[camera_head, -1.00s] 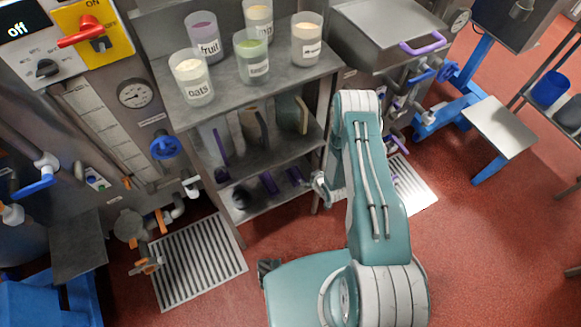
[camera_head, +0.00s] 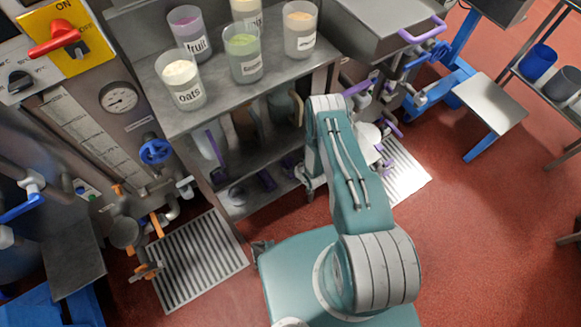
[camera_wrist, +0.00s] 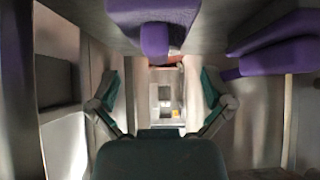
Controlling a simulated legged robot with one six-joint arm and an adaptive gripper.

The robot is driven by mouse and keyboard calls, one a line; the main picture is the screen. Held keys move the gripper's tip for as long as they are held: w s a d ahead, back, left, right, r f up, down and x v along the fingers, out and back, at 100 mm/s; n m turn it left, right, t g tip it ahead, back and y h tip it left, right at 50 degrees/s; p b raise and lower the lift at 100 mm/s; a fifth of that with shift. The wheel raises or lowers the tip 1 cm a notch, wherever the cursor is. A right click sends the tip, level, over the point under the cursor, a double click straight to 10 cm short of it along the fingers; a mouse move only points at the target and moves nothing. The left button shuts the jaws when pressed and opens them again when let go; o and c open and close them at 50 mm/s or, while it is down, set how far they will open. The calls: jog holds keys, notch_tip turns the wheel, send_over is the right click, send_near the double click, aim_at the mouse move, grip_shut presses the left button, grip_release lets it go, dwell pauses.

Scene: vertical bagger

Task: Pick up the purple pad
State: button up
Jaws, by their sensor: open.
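A purple pad (camera_wrist: 152,14) with a stubby purple block on it is at the top middle of the wrist view, against a grey surface. A second purple piece (camera_wrist: 280,50) is at the top right. The central purple pad appears above the gap in the picture, apart from the fingers. In the head view my arm hides most of the gripper.
The metal rack (camera_head: 140,68) bears several labelled cups on top, including an oats cup (camera_head: 180,82). Its shelves and uprights leave little room around my gripper. A machine with a red switch (camera_head: 52,38) stands left.

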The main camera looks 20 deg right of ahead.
aim_at(289, 164)
jog(key=shift+f+x, duration=0.2)
jog(key=shift+x, duration=2.25)
jog(key=shift+s+d, duration=0.15)
jog(key=shift+d, duration=0.05)
jog(key=c, duration=0.8)
